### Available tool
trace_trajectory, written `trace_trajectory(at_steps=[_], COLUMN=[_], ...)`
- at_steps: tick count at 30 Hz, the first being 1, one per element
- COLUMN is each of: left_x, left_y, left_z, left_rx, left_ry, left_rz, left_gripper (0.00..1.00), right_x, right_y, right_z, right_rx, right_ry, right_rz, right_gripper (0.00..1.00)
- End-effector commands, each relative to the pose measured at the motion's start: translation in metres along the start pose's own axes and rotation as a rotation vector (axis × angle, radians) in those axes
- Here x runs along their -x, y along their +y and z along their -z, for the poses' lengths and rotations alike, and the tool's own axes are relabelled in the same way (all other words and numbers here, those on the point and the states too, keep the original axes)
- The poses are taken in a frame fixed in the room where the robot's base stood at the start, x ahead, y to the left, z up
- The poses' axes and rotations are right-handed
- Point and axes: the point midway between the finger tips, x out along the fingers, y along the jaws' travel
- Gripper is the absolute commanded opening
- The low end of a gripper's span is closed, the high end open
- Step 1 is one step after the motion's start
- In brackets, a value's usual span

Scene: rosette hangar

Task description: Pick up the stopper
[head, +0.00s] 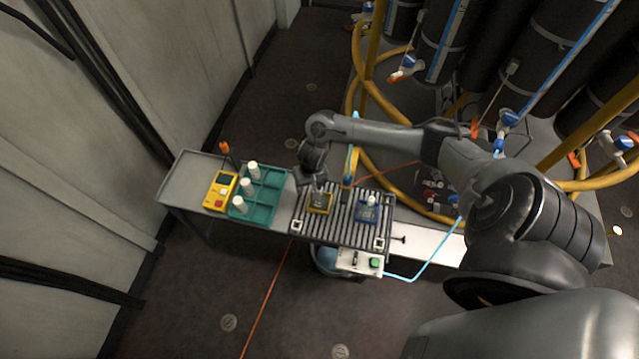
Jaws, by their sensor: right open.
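Several small white capped pieces show, and I cannot tell for certain which is the stopper. Three white cylinders (246,185) stand upright in a green compartment tray (271,190). Another white piece (371,200) sits on a blue fixture (365,213) on the slatted rack. My right gripper (319,187) points down above the rack, just over a yellow-framed fixture (319,207). It is open, and no object shows between its fingers. The arm partly hides the area behind it. My left gripper is not in view.
The slatted rack (338,228) joins a grey bench top (188,182) holding a yellow device (220,191) with a red button. A control box (359,262) with a green button hangs at the front. Yellow hoses (375,95) and dark cylinders (445,40) stand behind.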

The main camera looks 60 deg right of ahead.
Motion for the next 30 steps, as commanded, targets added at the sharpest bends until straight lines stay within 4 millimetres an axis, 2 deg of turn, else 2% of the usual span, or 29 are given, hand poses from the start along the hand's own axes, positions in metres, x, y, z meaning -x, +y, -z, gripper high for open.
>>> trace_trajectory(at_steps=[1, 3, 7, 15, 25, 30], left_x=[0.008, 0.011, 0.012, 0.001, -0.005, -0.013], left_y=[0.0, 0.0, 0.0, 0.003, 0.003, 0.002], left_z=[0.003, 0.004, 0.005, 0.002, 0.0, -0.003], left_rx=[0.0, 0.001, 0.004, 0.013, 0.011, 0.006], left_ry=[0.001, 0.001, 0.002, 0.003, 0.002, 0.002], left_rz=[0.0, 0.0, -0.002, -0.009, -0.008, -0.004], left_gripper=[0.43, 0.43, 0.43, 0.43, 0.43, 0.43], right_x=[0.015, 0.024, 0.027, -0.007, -0.028, -0.051], right_y=[0.013, 0.027, 0.043, 0.049, 0.049, 0.05], right_z=[0.011, 0.02, 0.026, 0.024, 0.023, 0.023], right_rx=[-0.062, -0.139, -0.224, -0.245, -0.242, -0.243], right_ry=[-0.013, -0.032, -0.054, -0.06, -0.058, -0.059], right_rz=[-0.025, -0.05, -0.079, -0.086, -0.084, -0.085], right_gripper=[0.6, 0.6, 0.6, 0.6, 0.6, 0.6])
